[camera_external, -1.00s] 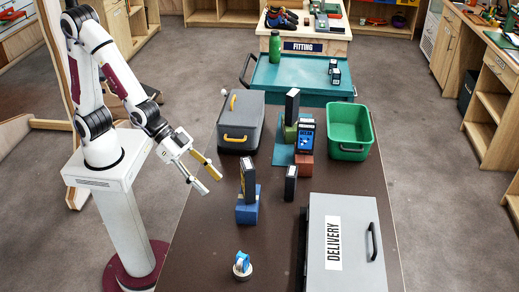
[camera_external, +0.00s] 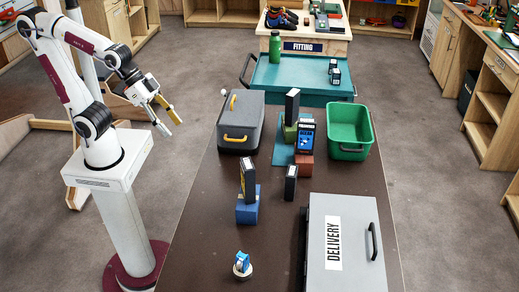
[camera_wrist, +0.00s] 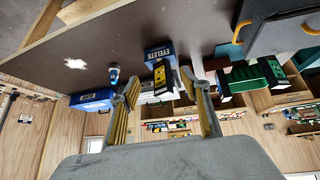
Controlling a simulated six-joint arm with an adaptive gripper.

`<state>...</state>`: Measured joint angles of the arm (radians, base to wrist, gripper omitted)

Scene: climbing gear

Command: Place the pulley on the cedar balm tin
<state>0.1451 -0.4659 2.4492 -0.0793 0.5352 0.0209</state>
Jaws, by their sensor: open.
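A blue and white pulley (camera_external: 242,259) sits on top of a small round pale tin (camera_external: 243,273), which I take to be the cedar balm tin, at the near left of the dark table. The pulley looks upright and touches the tin. Both seem to show as a small blue and white shape (camera_wrist: 114,72) in the tilted wrist view, too small to tell apart. My gripper (camera_external: 172,127) is open and empty, raised to the left of the table, well away from the pulley. Its spread fingers show in the wrist view (camera_wrist: 160,80).
A black box stands on a blue block (camera_external: 247,212), with another small black box (camera_external: 291,184) beside it. A grey toolbox (camera_external: 240,112), a green bin (camera_external: 348,150) and a grey DELIVERY case (camera_external: 362,245) stand on the table. The near left table is mostly clear.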

